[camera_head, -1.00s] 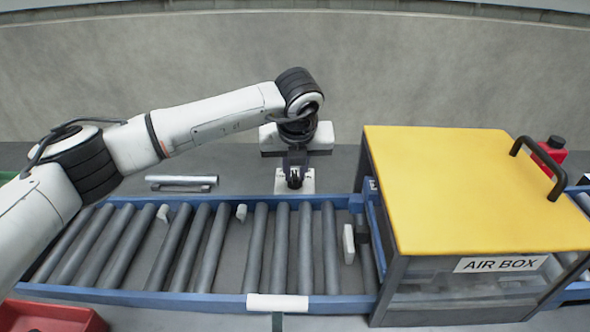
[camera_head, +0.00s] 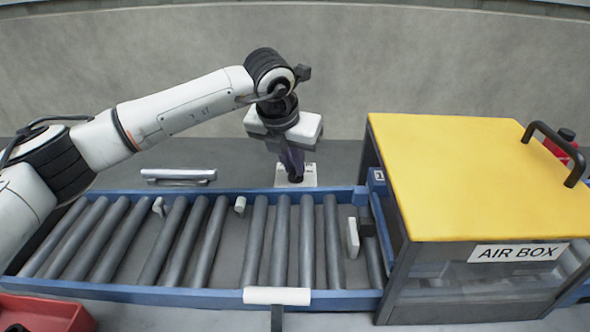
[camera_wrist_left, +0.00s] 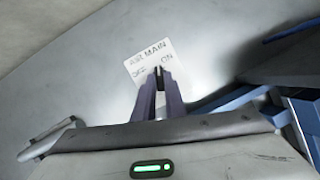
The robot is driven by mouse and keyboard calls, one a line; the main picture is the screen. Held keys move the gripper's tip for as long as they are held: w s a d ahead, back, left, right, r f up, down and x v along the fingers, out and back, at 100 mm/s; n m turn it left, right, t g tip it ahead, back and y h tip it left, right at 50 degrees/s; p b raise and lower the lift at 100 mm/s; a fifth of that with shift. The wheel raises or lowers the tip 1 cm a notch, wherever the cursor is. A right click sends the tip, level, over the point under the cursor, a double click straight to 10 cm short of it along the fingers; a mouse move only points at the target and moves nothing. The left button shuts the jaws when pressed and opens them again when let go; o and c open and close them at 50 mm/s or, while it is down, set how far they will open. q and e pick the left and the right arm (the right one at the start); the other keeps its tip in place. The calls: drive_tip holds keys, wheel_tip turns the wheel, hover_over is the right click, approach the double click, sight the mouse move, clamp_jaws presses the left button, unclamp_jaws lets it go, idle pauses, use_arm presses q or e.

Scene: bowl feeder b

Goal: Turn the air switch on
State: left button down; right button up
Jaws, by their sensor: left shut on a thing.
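The air switch is a small white plate (camera_head: 310,177) behind the conveyor. In the left wrist view the plate (camera_wrist_left: 147,58) carries the words MAIN, ON and another word on the left that is hard to read. My left gripper (camera_head: 294,178) reaches down to the plate with its fingers tilted. In the left wrist view its fingertips (camera_wrist_left: 160,73) are together over the plate's lower part, between the two side words. They are shut on the switch lever, which is mostly hidden by the fingers. My right gripper is not in view.
A roller conveyor with a blue frame (camera_head: 190,294) runs in front of the switch. The AIR BOX with a yellow lid (camera_head: 450,175) stands to the right. A white bar handle (camera_head: 178,174) lies left of the switch. A red bin (camera_head: 45,312) is at front left.

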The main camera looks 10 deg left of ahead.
use_arm(q)
drive_tip(key=m+h, duration=0.1)
drive_tip(key=m, duration=0.1)
drive_tip(key=shift+a+m+b, duration=0.15)
drive_tip(key=shift+m+b, duration=0.15)
drive_tip(key=shift+w+a+m+g+h, duration=0.1)
drive_tip(key=shift+m+g+h, duration=0.3)
drive_tip(key=shift+m, duration=0.7)
drive_tip(key=shift+r, duration=0.1)
drive_tip(key=c, duration=1.8)
unclamp_jaws()
drive_tip(key=v, duration=1)
